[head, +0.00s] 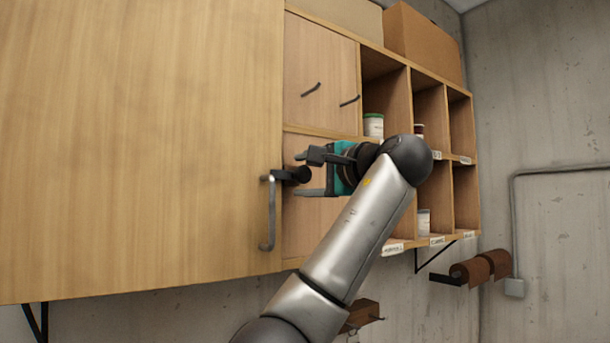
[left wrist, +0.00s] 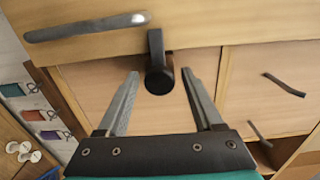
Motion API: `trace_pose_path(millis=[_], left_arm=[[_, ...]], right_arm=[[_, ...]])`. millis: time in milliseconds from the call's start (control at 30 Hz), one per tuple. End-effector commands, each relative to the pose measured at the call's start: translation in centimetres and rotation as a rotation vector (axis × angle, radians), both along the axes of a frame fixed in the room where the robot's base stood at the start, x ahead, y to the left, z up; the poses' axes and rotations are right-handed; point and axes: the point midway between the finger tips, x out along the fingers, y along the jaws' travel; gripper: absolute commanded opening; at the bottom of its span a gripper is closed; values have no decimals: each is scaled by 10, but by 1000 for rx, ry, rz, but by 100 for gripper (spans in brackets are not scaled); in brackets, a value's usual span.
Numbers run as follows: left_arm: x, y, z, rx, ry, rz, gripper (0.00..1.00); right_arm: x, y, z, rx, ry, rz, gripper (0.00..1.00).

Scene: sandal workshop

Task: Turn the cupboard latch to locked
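The cupboard door (head: 140,150) is a big pale wood panel with a grey bar handle (head: 268,212) near its right edge; the handle also shows in the left wrist view (left wrist: 85,27). The latch (head: 290,175) is a black round knob with a short bar pointing left to the door edge. In the left wrist view the latch (left wrist: 158,75) has its bar pointing up to the door edge. My left gripper (head: 300,174) is open, one finger on each side of the knob, with gaps visible in the left wrist view (left wrist: 160,76). My right gripper is out of view.
Small doors with dark handles (head: 320,80) and open cubbies (head: 430,110) holding jars (head: 373,125) are on the right. A cardboard box (head: 425,42) sits on top. Brown rolls (head: 480,268) hang below right.

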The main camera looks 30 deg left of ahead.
Motion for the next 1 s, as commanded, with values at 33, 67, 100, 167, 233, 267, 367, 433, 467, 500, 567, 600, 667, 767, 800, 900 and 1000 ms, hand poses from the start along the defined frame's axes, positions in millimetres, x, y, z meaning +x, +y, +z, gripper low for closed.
trace_pose_path(millis=[33, 67, 100, 167, 233, 267, 367, 433, 467, 500, 567, 600, 667, 767, 800, 900, 1000], left_arm=[[0, 0, 0, 0, 0, 0, 70], [0, 0, 0, 0, 0, 1, 70], [0, 0, 0, -1, -1, 1, 70], [0, 0, 0, -1, -1, 1, 70], [0, 0, 0, -1, -1, 1, 70], [-1, -1, 0, 0, -1, 1, 70], [-3, -8, -1, -1, -3, 0, 70], [-7, -17, -1, 0, -4, -2, 70], [-9, -23, -2, 1, -4, -3, 70], [-12, -30, -2, 0, -3, -3, 70], [-17, -43, -2, -1, -4, -4, 70], [-21, -53, -3, 0, -4, -5, 70], [-27, -67, -3, 0, -2, -4, 70], [-37, -89, -2, 0, -3, -4, 70], [-40, -98, -2, 0, -3, -4, 70], [-48, -116, -2, 1, -1, -2, 70], [-53, -128, -1, 0, -1, -2, 70]], right_arm=[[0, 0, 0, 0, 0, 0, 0], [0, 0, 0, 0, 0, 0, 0], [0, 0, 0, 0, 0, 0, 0], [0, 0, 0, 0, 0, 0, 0], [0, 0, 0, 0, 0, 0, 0], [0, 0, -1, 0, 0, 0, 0], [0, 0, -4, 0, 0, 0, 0], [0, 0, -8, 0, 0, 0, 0], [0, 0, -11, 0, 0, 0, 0], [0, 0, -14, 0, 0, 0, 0], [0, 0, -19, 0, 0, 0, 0], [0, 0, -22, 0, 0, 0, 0], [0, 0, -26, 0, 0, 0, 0], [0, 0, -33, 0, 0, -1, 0], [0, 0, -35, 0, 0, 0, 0], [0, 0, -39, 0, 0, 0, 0], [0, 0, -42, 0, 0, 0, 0]])
